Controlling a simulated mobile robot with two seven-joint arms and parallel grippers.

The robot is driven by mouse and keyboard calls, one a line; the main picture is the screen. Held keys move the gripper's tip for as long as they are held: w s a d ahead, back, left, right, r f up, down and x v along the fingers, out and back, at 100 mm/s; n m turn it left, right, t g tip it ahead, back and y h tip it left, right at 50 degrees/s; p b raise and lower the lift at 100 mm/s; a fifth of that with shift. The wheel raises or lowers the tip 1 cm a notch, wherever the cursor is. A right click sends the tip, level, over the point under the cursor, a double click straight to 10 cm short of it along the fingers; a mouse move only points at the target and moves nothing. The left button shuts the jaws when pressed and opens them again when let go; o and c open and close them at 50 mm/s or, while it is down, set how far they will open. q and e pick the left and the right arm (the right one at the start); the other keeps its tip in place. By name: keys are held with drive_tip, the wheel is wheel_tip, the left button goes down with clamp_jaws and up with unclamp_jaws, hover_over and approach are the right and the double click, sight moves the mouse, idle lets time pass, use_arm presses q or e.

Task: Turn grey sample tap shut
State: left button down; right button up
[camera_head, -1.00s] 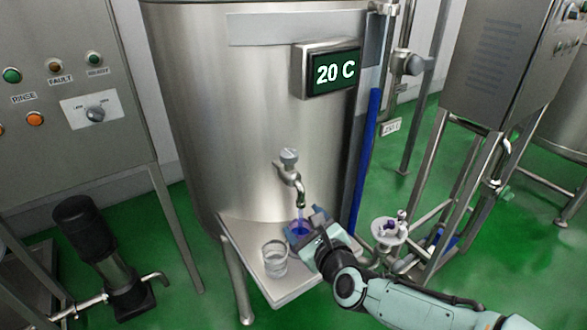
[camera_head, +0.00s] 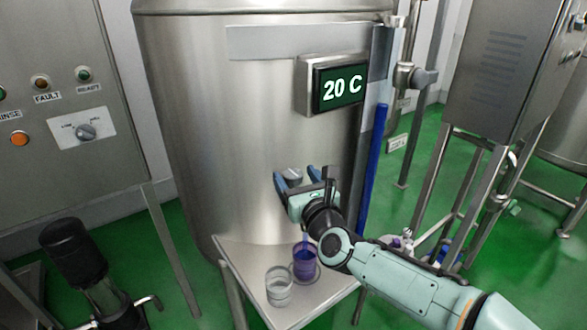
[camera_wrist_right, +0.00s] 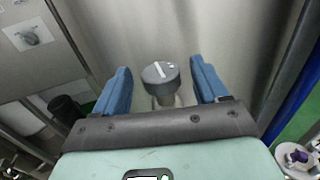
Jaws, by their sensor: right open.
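The grey sample tap (camera_head: 293,174) is on the front of the steel tank, its spout hidden behind my gripper in the head view. A thin blue-violet stream falls below my gripper into a glass (camera_head: 304,264) holding blue-violet liquid. My right gripper (camera_head: 297,178) is open at the tap's height. In the right wrist view the round grey tap knob (camera_wrist_right: 160,73) with a pale bar on top sits between the two blue fingers (camera_wrist_right: 163,86), with gaps on both sides. My left gripper is not in view.
A second glass (camera_head: 279,287) with pale contents stands beside the first on the steel shelf (camera_head: 235,252). A display (camera_head: 338,84) reads 20 C above the tap. A blue vertical pipe (camera_head: 371,170) runs right of the tap. A control panel (camera_head: 60,110) stands at the left.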

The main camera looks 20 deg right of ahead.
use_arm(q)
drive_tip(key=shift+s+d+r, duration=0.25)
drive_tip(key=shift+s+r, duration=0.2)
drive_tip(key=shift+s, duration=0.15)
use_arm(e)
drive_tip(key=shift+w+a, duration=0.15)
drive_tip(key=shift+w, duration=1)
drive_tip(key=c, duration=1)
drive_tip(key=shift+o, duration=0.2)
use_arm(q)
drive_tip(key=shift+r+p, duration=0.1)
drive_tip(key=shift+p, duration=0.25)
